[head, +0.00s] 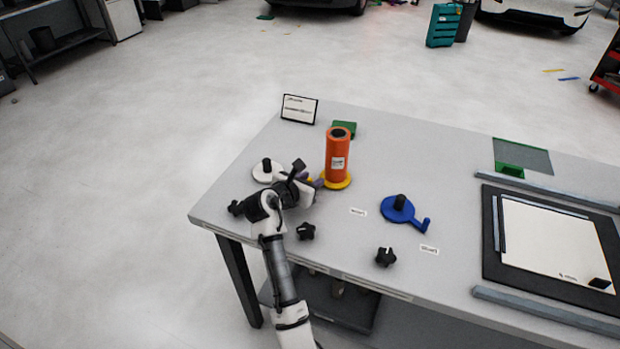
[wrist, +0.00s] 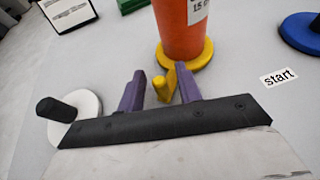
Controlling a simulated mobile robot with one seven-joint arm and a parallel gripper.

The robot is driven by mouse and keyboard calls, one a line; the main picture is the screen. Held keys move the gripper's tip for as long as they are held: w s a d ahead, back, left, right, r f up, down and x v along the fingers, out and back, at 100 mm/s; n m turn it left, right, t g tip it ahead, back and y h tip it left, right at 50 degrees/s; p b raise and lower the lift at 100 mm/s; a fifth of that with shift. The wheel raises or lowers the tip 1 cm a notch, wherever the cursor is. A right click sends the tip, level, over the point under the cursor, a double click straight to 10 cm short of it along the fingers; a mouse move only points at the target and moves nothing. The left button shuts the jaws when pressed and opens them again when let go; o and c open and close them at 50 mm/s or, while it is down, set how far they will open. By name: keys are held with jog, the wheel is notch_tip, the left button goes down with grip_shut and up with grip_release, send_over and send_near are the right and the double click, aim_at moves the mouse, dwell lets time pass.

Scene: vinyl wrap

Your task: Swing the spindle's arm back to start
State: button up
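An orange roll (head: 338,155) stands upright on a spindle with a yellow round base (head: 337,180). In the wrist view, the spindle's yellow arm (wrist: 171,78) sticks out from the base towards me and ends in a short upright yellow peg (wrist: 160,88). My gripper (wrist: 160,84) has purple fingers, one on each side of the peg, with gaps showing; it is open. In the head view my gripper (head: 312,184) is left of the yellow base and partly hides the arm. A white "start" label (wrist: 279,77) lies right of the base, away from the arm's end.
A white spindle (head: 265,170) with a black post stands close left of my gripper. A blue spindle (head: 398,207) with its own arm and label (head: 429,250) stands to the right. Black knobs (head: 385,257) are near the front edge. A sign (head: 299,109) stands behind.

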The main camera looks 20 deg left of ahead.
grip_shut()
